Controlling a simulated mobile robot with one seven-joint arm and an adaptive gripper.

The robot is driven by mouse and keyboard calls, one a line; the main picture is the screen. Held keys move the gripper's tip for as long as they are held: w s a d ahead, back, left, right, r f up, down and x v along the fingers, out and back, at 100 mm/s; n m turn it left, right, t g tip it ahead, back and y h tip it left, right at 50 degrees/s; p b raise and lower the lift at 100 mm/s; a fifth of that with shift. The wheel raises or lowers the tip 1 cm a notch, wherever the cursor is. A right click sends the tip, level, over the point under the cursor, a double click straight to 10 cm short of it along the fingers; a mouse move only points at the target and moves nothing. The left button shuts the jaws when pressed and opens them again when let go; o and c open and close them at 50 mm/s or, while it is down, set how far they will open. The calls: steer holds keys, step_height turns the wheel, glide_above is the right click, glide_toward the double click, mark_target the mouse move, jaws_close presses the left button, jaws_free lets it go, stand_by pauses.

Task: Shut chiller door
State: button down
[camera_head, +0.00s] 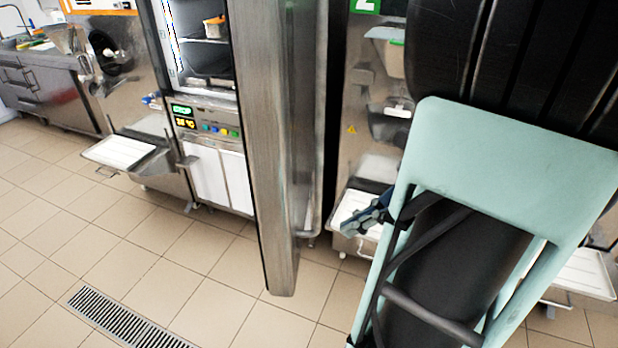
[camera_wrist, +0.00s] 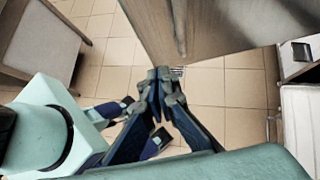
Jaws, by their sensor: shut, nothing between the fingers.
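The chiller door (camera_head: 268,150) is a tall brushed-steel panel standing open, swung out toward me from the chiller (camera_head: 208,115). Lit shelves show to the left of the door. In the wrist view the door (camera_wrist: 215,25) fills the top, with its edge close beyond the fingertips. My gripper (camera_wrist: 163,80) is shut and empty, its dark blue fingers together. In the head view my gripper (camera_head: 365,216) is partly hidden by my arm, to the right of the door. I cannot tell whether the fingertips touch the door.
A control panel (camera_head: 206,121) with a green display sits under the chiller opening. Steel machines with white trays (camera_head: 118,151) stand to either side. A floor drain (camera_head: 120,318) lies at the front left. The tiled floor left of the door is clear.

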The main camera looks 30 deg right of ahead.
mark_target(294, 244)
steer(key=w+a+f, duration=0.1)
steer(key=a, duration=0.1)
steer(key=w+a+f, duration=0.1)
steer(key=w+a, duration=0.1)
steer(key=w+a+f, duration=0.1)
steer(key=a+f, duration=0.1)
steer(key=shift+w, duration=0.15)
steer(key=shift+w+a, duration=0.2)
steer(key=shift+a, duration=0.1)
steer(key=shift+w, duration=0.1)
